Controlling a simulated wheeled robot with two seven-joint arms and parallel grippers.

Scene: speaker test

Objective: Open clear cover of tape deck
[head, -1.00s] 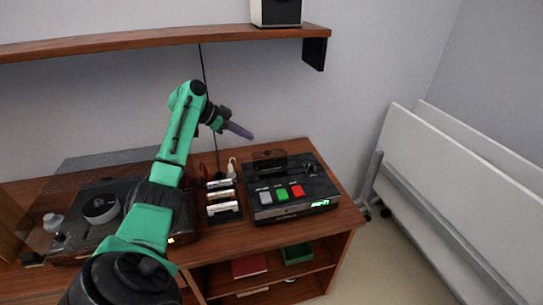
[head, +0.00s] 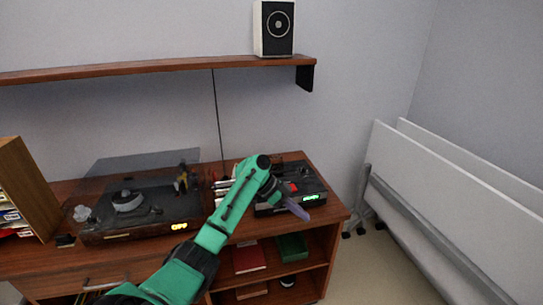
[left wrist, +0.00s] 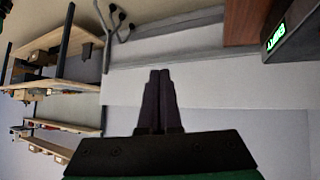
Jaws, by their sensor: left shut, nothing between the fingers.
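The black tape deck (head: 318,188) stands at the right end of the wooden cabinet, with a lit green display on its front. It also shows at the top right of the left wrist view (left wrist: 292,36). My left arm and gripper hide much of its left and middle; a red button shows beside the gripper. I cannot make out the clear cover. My left gripper (head: 302,211) is in front of the deck's front side, pointing down and right. In the left wrist view its fingers (left wrist: 160,76) are together and empty. My right gripper is not in view.
A turntable (head: 130,205) with a raised see-through lid stands left on the cabinet. A wall shelf (head: 150,69) bears a white speaker (head: 276,28). The cabinet's lower shelves hold a red box (head: 249,257) and a green box (head: 292,246). White folded boards (head: 450,200) stand at right.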

